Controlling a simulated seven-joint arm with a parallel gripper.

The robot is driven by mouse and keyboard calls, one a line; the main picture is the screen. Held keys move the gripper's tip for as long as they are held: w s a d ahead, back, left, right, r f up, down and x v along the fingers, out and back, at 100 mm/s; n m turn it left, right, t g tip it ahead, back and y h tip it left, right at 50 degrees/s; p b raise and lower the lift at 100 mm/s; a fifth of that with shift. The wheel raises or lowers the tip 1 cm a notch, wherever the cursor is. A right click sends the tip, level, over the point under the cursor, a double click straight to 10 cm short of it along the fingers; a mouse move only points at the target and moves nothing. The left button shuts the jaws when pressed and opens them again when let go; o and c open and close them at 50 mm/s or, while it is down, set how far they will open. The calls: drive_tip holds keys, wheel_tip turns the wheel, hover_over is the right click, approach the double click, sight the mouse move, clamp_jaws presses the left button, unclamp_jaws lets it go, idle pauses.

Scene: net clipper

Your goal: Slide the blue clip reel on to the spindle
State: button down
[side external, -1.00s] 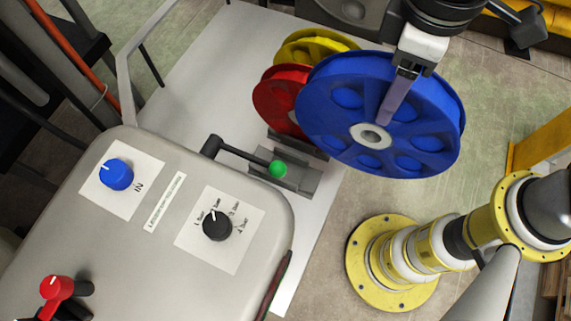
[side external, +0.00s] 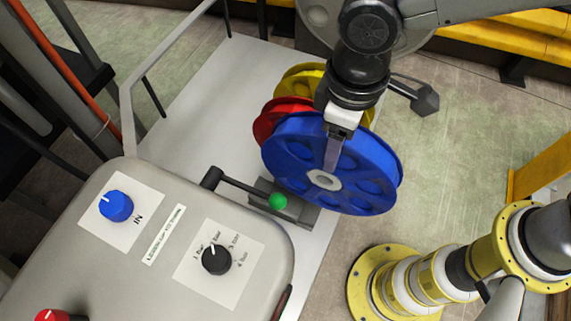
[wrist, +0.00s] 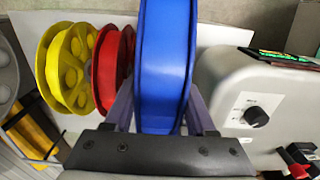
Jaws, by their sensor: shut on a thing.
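The blue clip reel (side external: 370,166) is a large spoked disc with a pale hub (side external: 325,180), held on edge and slightly tilted in the side view. My gripper (side external: 333,153) is shut on it, one finger lying across its near face. In the wrist view the blue reel (wrist: 162,70) stands between both fingers of my gripper (wrist: 160,108).
A red reel (side external: 268,119) and a yellow reel (side external: 296,80) stand behind the blue one on the pale table (side external: 215,115). The grey machine housing (side external: 160,265) with knobs fills the lower left. A yellow-and-white jointed arm (side external: 440,270) stands at lower right.

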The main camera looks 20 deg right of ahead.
sight(283, 129)
drive_tip(key=w+a+f, duration=0.1)
drive_tip(key=a+f, duration=0.1)
drive_tip(key=w+a+f, duration=0.3)
drive_tip(key=a+f, duration=0.1)
drive_tip(key=shift+w+f, duration=0.2)
drive_tip(key=shift+w, duration=0.15)
drive_tip(key=shift+w+a+f, duration=0.1)
drive_tip(key=shift+f, duration=0.75)
drive_tip(key=shift+w+a+f, duration=0.1)
drive_tip(key=shift+f, duration=0.9)
drive_tip(key=shift+c, duration=1.1)
unclamp_jaws()
drive_tip(key=shift+f, duration=0.1)
drive_tip(key=r, duration=1.3)
drive_tip(key=shift+a+r, duration=0.15)
drive_tip(key=shift+a, duration=0.05)
drive_tip(key=shift+r, duration=0.3)
